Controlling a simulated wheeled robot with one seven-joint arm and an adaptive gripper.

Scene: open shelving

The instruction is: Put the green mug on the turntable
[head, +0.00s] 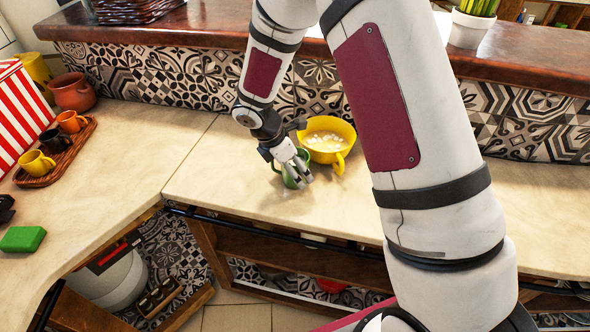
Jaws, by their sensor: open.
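I cannot make out a turntable in this view.
A yellow handled bowl (341,131) with pale contents stands just behind the mug. At left, a wooden tray (38,181) holds small cups beside a brown pot (72,93) and a striped box (17,110). A green block (22,239) lies nearer. The counter between is clear.

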